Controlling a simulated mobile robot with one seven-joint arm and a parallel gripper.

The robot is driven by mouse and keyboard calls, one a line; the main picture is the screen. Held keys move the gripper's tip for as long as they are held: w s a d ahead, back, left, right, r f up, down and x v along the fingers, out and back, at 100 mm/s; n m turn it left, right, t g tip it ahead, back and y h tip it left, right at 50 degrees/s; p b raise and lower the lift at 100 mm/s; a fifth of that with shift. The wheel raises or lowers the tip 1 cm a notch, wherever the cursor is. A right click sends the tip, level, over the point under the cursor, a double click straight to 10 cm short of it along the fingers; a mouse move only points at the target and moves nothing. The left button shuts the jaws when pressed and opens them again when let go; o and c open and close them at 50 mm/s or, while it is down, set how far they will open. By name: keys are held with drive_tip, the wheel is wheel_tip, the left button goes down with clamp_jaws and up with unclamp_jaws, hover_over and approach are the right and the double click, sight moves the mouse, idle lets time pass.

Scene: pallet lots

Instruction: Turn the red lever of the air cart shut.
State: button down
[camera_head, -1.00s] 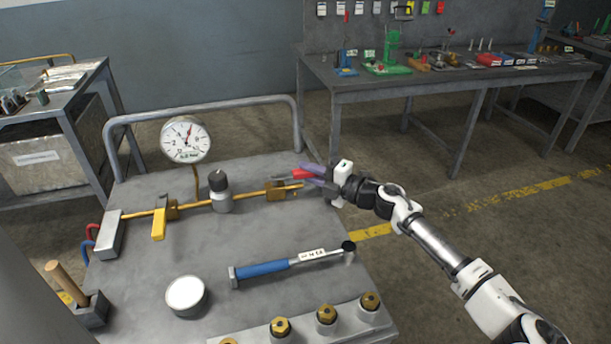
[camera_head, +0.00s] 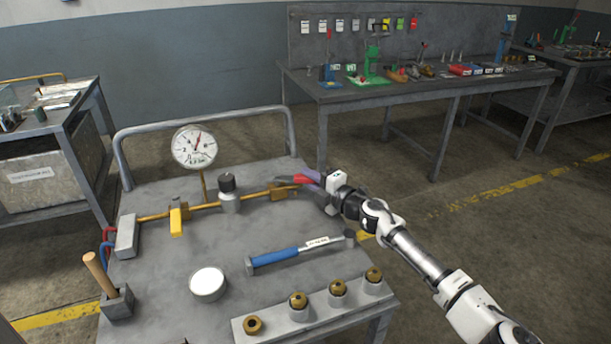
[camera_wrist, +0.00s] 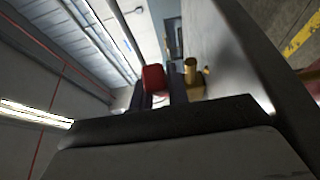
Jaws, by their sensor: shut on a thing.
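The air cart (camera_head: 215,255) fills the front left of the head view. At the right end of its brass pipe sits a brass valve (camera_head: 279,194); it shows in the wrist view as a brass fitting (camera_wrist: 194,77). The red lever (camera_head: 303,179) extends from above this valve toward the right, roughly along the pipe. My gripper (camera_head: 310,181) is shut on the red lever from the right, and its fingers hide part of the lever. In the wrist view the red grip (camera_wrist: 153,78) shows between the two dark fingers.
A yellow lever (camera_head: 177,218), a black-capped knob (camera_head: 228,193) and a pressure gauge (camera_head: 194,147) stand along the pipe. A blue-handled hammer (camera_head: 275,257), a white-topped round can (camera_head: 208,283) and several brass fittings (camera_head: 298,300) occupy the cart's front. A workbench (camera_head: 420,90) stands behind.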

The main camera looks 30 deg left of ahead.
drive_tip(key=shift+s, duration=0.1)
idle(0.3)
drive_tip(key=c, duration=1.4)
unclamp_jaws()
drive_tip(key=shift+o, duration=0.2)
drive_tip(key=shift+d, duration=0.1)
drive_tip(key=b+v, duration=0.2)
drive_tip(key=v, duration=1.1)
drive_tip(key=shift+s+d, duration=0.2)
drive_tip(key=shift+s, duration=0.15)
